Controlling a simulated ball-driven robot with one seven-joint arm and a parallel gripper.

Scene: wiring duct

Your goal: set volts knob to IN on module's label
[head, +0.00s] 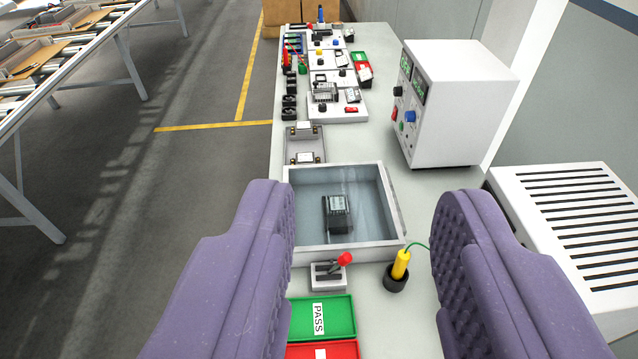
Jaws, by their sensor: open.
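My gripper (364,202) is open, its two purple padded fingers wide apart over the bench, with nothing held between them. A white power supply (460,100) stands at the right of the bench. Its front face carries two green displays, a black knob (397,91), a blue knob (410,116) and a red part low down. I cannot read which knob is volts. A dark module (337,214) with a pale label on top lies in the grey open box (290,222) beyond and between my fingers. The label is too small to read. My gripper touches none of these.
A red-handled lever (330,272) and a yellow probe in a black holder (400,265) stand near my fingers. A green PASS tray (335,317) and a red tray (320,351) are close. Several small fixtures line the far bench. A slotted white unit (575,230) is at right.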

